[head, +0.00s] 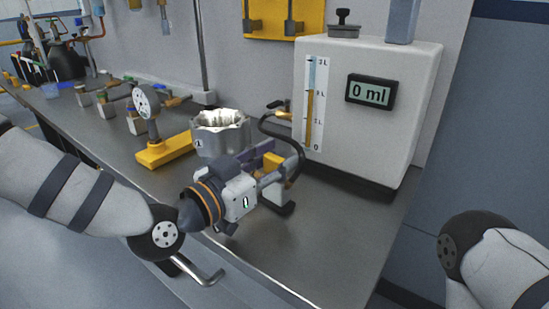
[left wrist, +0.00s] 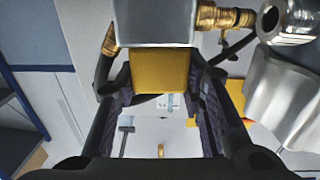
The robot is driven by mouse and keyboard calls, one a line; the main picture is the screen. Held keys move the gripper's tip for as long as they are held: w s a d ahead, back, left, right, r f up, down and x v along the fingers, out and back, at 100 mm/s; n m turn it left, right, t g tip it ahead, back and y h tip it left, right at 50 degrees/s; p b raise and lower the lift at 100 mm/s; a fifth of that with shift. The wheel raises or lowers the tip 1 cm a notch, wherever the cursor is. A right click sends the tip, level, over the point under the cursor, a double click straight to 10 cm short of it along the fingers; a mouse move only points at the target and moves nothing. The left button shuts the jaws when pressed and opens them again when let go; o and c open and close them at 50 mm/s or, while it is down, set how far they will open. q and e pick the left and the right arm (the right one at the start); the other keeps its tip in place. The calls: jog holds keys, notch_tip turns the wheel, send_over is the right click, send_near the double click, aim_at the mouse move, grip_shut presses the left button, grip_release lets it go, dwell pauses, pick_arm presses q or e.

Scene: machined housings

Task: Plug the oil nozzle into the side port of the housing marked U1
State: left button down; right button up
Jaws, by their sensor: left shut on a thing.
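My left gripper (head: 280,168) is shut on the yellow grip block of the oil nozzle (left wrist: 160,72). The nozzle's grey body and brass end fittings show above the fingers in the left wrist view. In the head view the gripper mostly hides the nozzle; a yellow part (head: 272,169) shows. The silvery round housing (head: 222,136) stands upright on the bench just behind my gripper, with a small, hard-to-read label. In the left wrist view the housing (left wrist: 285,100) is at the right, and a metal tube end lies near the brass tip; contact is unclear. My right gripper is out of view.
A white oil dispenser (head: 420,95) with a level gauge and a "0 ml" display stands right of the housing. A black hose (head: 298,135) runs from it toward the nozzle. A dial gauge on a yellow base (head: 165,150) stands left. The front bench strip is clear.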

pick_arm(q)
jog(key=shift+w+a+r, duration=0.1)
jog(key=shift+w+a, duration=0.8)
jog(key=shift+a, duration=0.15)
dwell(0.4)
jog(key=c, duration=1)
grip_release()
jog(key=v, duration=1.2)
jog(key=shift+a, duration=0.1)
